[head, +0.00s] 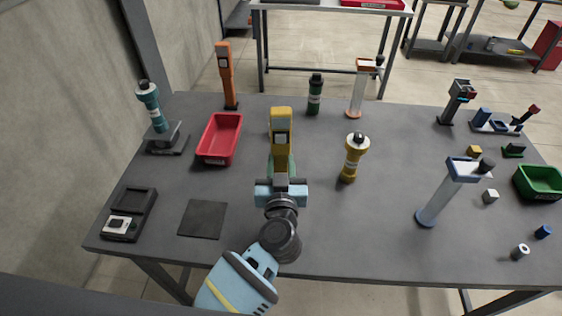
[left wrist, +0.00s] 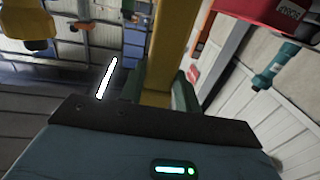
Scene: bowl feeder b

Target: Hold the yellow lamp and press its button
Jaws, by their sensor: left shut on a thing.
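The yellow lamp (head: 281,118) has a boxy head with a pale patch and stands near the middle of the table in the head view. My left gripper (head: 282,165) is shut on its lower part. In the left wrist view the yellow lamp (left wrist: 171,45) runs between the two green fingers of my left gripper (left wrist: 158,92). I cannot make out the button. The lamp's foot is hidden, so I cannot tell whether it touches the table. My right gripper is not in view.
A red tray (head: 220,157) stands left of the lamp and a yellow cylinder with a dark top (head: 351,165) to its right. A dark mat (head: 203,220) lies at front left. An orange upright tool (head: 227,80) and a green bottle (head: 315,95) stand behind. The front middle is clear.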

